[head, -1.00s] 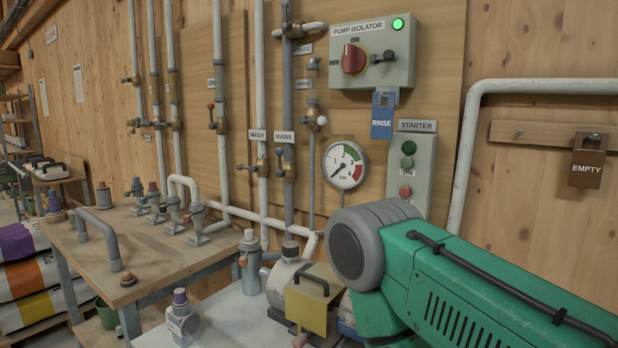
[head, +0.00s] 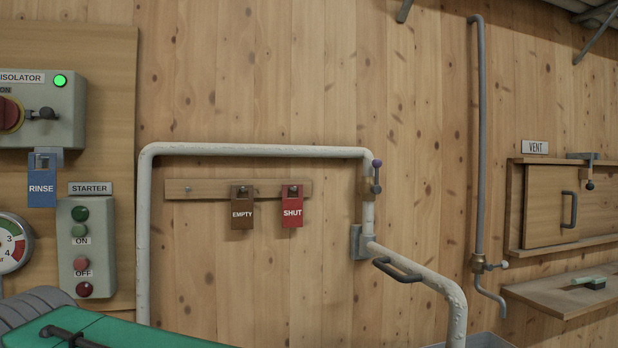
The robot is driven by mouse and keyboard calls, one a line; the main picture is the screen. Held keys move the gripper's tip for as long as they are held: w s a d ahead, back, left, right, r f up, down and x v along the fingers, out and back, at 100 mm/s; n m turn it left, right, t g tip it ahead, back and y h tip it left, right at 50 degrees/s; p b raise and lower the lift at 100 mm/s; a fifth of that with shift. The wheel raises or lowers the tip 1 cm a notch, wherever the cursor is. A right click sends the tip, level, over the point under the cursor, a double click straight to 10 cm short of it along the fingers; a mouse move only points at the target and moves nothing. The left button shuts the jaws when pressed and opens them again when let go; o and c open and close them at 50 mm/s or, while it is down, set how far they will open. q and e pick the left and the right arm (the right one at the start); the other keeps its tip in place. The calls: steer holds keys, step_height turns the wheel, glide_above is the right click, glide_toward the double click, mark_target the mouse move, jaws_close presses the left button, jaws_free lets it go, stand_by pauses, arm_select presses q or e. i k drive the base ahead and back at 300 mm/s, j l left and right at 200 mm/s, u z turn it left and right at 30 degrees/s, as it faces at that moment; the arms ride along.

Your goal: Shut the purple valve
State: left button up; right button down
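A small valve with a purple knob (head: 376,163) is on the right-hand vertical run of the white pipe (head: 255,151), right of the tag board. Its short dark lever (head: 376,184) stands upright with the purple knob at the top, roughly in line with the pipe. Neither of my grippers shows in the head view, so I cannot see how they stand relative to the valve.
Brown EMPTY (head: 242,210) and red SHUT (head: 292,208) tags hang on a wooden board. A black handle (head: 397,270) sits by the pipe's bend. A green machine (head: 110,335) fills the lower left. A VENT hatch (head: 550,205) and shelf (head: 565,292) are at right.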

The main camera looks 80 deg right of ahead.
mark_target(377, 164)
steer(key=k+z, duration=0.25)
steer(key=z, duration=0.15)
steer(key=k+l+z, duration=0.15)
steer(key=z, duration=0.65)
steer(key=j+z, duration=0.1)
steer(key=z, duration=1.55)
steer(key=k+j+z, duration=0.1)
steer(key=j, duration=0.2)
steer(key=k+j, duration=0.15)
steer(key=j, duration=0.2)
steer(key=k+j+z, duration=0.15)
steer(key=j, duration=0.15)
steer(key=i+l+u, duration=0.15)
steer(key=l, duration=0.35)
steer(key=i+l+u, duration=0.15)
steer(key=l, duration=0.35)
steer(key=i+l+u, duration=0.15)
steer(key=l, duration=0.35)
steer(key=l+u, duration=0.2)
steer(key=l, duration=0.3)
